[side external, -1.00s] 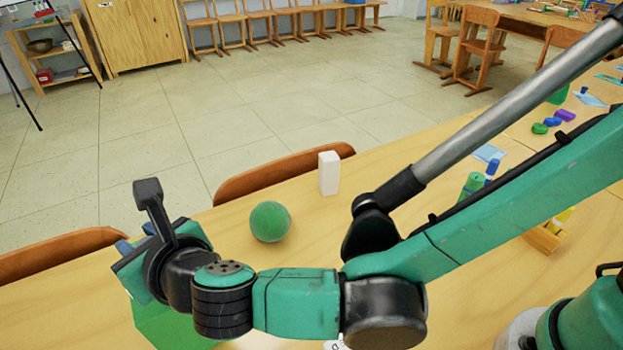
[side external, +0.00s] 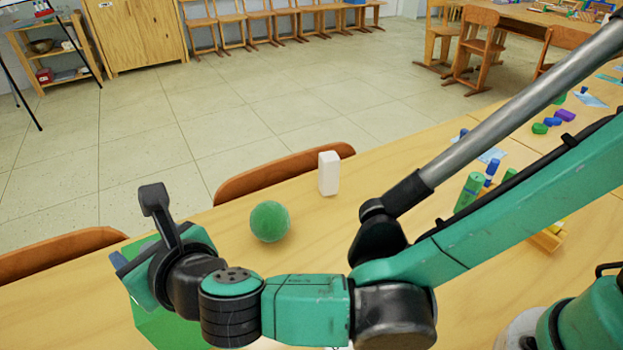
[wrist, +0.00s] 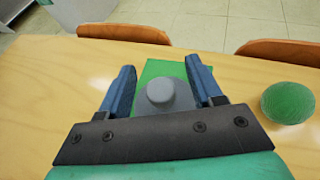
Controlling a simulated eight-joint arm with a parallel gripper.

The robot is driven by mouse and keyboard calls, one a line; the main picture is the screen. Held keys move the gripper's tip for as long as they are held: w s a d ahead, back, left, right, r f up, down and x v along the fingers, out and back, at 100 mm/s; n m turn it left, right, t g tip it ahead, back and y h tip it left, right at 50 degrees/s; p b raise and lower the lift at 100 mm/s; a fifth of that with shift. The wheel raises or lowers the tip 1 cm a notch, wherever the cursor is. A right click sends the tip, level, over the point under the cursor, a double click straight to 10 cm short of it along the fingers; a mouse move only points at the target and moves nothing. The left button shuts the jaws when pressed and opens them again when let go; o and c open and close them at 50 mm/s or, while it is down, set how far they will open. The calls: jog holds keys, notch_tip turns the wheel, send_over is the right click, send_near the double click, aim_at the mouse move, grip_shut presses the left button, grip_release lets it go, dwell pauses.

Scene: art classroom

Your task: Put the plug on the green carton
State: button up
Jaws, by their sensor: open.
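The green carton (side external: 160,322) stands on the table at the lower left of the side view, partly covered by my wrist. In the wrist view, part of its green top (wrist: 164,67) shows behind the fingers. The grey plug (wrist: 160,92), with a round knob on a wider base, is between my fingers and appears over the carton. Its underside is hidden, so I cannot tell if it touches the carton. My gripper (wrist: 161,80) is open, with gaps between the blue fingers and the plug's knob. The plug is hidden in the side view.
A green ball (side external: 269,221) lies on the table to the right of the carton, and also shows in the wrist view (wrist: 289,102). A white block (side external: 328,174) stands farther back. Chair backs (side external: 285,172) line the far table edge. Table around the ball is clear.

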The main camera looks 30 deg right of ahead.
jog(key=v, duration=0.6)
jog(key=shift+d+r, duration=0.15)
jog(key=shift+d, duration=0.2)
jog(key=w+d+m+g+h, duration=0.1)
jog(key=w+d+m+h, duration=0.15)
jog(key=d+m, duration=0.65)
jog(key=w+d+m+g+h, duration=0.2)
jog(key=w+d+m, duration=0.1)
jog(key=d+m, duration=0.6)
jog(key=s+d+m+g, duration=0.1)
jog(key=s+d+m, duration=0.2)
jog(key=d+m, duration=0.4)
jog(key=s+d+f+m+g, duration=0.1)
jog(key=s+d+m, duration=0.2)
jog(key=d+m, duration=0.4)
jog(key=m, duration=0.8)
jog(key=shift+s+d+m+g, duration=0.15)
jog(key=shift+d+m+g, duration=0.15)
jog(key=shift+d, duration=0.05)
